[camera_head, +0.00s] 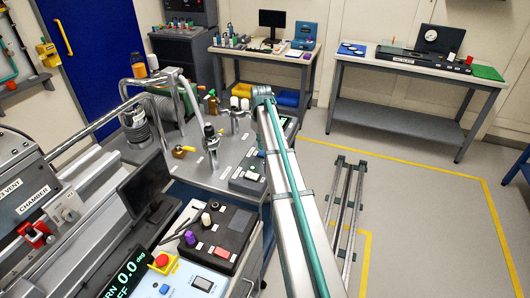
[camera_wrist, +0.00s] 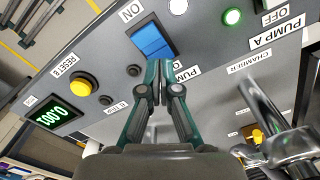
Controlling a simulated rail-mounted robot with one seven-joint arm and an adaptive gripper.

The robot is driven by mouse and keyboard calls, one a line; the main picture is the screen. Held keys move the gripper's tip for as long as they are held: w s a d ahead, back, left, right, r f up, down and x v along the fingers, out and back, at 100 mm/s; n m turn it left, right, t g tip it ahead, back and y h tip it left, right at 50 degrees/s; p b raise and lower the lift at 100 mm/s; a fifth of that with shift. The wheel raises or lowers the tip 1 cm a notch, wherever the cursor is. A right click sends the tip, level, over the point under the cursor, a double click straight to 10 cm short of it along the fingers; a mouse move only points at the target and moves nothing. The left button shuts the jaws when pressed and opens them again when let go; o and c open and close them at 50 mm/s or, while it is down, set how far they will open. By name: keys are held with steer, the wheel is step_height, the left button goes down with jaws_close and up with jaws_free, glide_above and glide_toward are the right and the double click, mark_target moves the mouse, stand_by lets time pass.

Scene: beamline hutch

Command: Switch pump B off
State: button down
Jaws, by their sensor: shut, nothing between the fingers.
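In the wrist view a blue rocker switch (camera_wrist: 153,41) sits on a grey panel (camera_wrist: 205,52), with an ON label (camera_wrist: 132,12) beside one end. A PUMP label (camera_wrist: 180,72) near it is partly hidden behind my fingers, so its letter does not show. My gripper (camera_wrist: 160,68) is shut and empty, its tips at the near edge of the blue switch in the picture. I cannot tell whether they touch it. A RESET B label (camera_wrist: 67,65) is by a yellow button (camera_wrist: 84,88). In the head view my arm hides the gripper and switch.
On the panel are a PUMP A label (camera_wrist: 277,34), a lit green lamp (camera_wrist: 232,17), a white lamp (camera_wrist: 178,6) and a green-digit display (camera_wrist: 53,114). Metal pipework (camera_wrist: 285,135) stands close on the right. In the head view, floor rails (camera_head: 347,215) lie right of my arm.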

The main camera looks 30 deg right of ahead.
mark_target(262, 153)
steer(key=shift+r+p, duration=1.2)
steer(key=shift+r, duration=1.1)
steer(key=shift+f, duration=0.1)
